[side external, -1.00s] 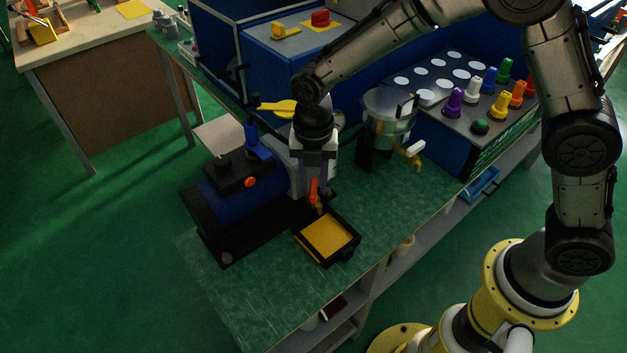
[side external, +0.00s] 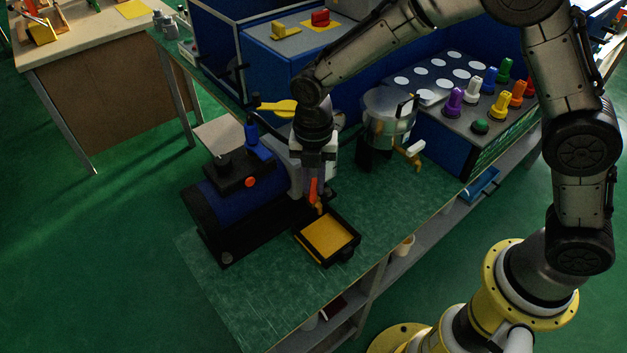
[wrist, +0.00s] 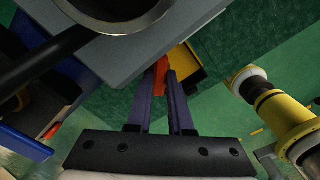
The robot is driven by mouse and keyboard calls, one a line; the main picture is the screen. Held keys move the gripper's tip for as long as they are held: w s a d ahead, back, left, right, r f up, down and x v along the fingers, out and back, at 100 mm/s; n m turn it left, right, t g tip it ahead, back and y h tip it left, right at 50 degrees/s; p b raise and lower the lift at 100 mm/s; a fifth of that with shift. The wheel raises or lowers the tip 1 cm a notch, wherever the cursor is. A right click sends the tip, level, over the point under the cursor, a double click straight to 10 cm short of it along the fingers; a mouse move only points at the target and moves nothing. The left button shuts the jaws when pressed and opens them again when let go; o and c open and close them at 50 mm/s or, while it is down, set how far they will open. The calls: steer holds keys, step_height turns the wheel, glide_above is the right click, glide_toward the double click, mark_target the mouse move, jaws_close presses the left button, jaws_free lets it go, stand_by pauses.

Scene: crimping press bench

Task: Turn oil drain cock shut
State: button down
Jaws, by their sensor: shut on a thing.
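The oil drain cock has a red-orange lever (side external: 313,189) and a small brass body (side external: 319,207) low on the right end of the blue compressor-like machine (side external: 235,190). The lever points up from the body. My gripper (side external: 318,182) reaches down from above and is shut on the lever. In the wrist view the red lever (wrist: 161,76) shows between the two purple-grey fingers of my gripper (wrist: 166,80); the cock's body is hidden there. A black tray with a yellow inside (side external: 345,253) stands just below and in front of the cock.
A clear-bowled pot with a small tap (side external: 388,125) stands right of my gripper. A yellow lever (side external: 278,107) is close behind my wrist. Coloured knobs (side external: 470,93) stand on a panel at the right. The green bench top is clear around the tray.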

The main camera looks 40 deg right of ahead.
mark_target(314, 187)
steer(key=m, duration=0.4)
steer(key=shift+r+m, duration=0.1)
steer(key=shift+m, duration=2.3)
steer(key=c, duration=1.1)
jaws_free()
step_height(314, 187, up, 14)
